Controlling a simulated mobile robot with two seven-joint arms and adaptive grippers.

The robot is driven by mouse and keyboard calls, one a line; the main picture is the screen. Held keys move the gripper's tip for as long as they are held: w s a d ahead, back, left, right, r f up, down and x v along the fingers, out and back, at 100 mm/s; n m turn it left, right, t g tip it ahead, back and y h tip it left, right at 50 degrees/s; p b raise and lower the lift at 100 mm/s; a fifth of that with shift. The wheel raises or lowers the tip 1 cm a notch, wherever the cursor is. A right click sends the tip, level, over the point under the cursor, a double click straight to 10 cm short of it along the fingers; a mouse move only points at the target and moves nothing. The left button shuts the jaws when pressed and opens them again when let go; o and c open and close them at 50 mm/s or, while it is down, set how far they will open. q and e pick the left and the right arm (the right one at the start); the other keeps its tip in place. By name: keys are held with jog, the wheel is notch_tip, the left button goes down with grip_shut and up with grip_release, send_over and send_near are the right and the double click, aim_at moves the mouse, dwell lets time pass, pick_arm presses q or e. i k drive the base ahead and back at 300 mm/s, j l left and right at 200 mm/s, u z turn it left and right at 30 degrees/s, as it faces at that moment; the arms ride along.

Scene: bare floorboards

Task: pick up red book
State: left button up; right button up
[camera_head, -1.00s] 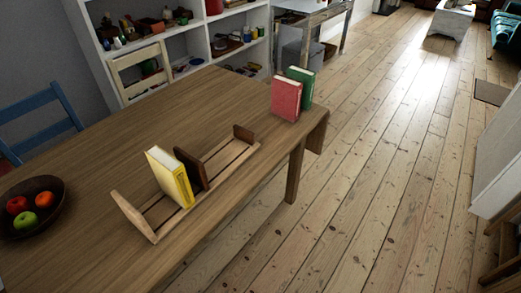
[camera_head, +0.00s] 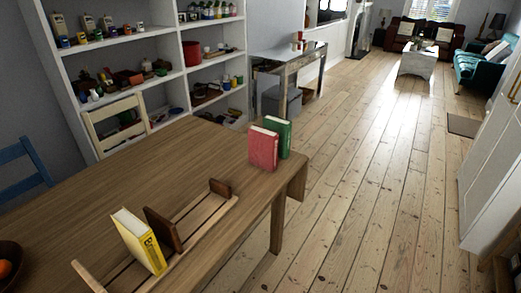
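The red book (camera_head: 263,149) stands upright near the far right end of the wooden table (camera_head: 190,150). A green book (camera_head: 284,138) stands upright just behind it to the right. A wooden book rack (camera_head: 205,210) sits nearer on the table and holds a yellow book (camera_head: 138,240) beside a dark brown divider (camera_head: 163,230). Neither of my grippers is in view.
A bowl (camera_head: 10,262) with fruit is cut off at the left edge. A blue chair (camera_head: 22,165) and a cream chair (camera_head: 115,122) stand behind the table. White shelves (camera_head: 62,95) line the wall. The floor (camera_head: 370,190) right of the table is open.

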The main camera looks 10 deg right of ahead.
aim_at(263, 143)
jog(key=i+l, duration=0.75)
jog(key=l, duration=0.15)
